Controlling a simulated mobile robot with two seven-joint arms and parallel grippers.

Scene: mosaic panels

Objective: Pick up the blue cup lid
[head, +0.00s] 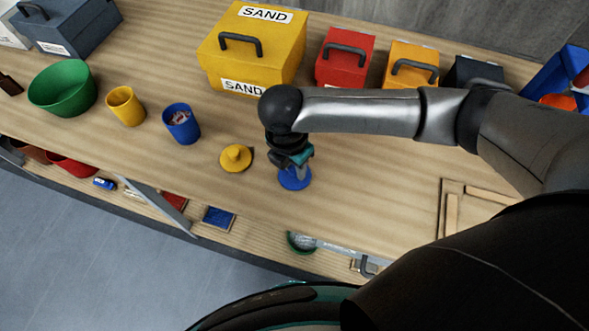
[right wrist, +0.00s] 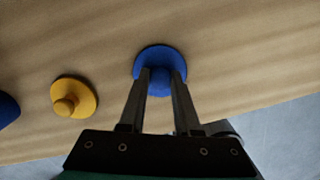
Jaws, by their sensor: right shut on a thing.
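The blue cup lid (head: 296,180) is a round disc on the wooden table, right of the yellow lid. In the right wrist view the blue lid (right wrist: 160,58) lies at the far end of my fingers, its knob between them. My right gripper (head: 293,166) comes down over the lid from above and is shut on its knob (right wrist: 160,85). The lid appears to be at or very near the table surface; I cannot tell whether it touches. The blue cup (head: 181,125) stands upright to the left with something pale and red inside. My left gripper is not in view.
A yellow lid (head: 235,158) lies just left of the blue one. A yellow cup (head: 126,107) and green bowl (head: 63,90) stand further left. Yellow SAND box (head: 253,52), red box (head: 345,58) and orange box (head: 411,66) line the back. A wooden frame (head: 447,208) lies right.

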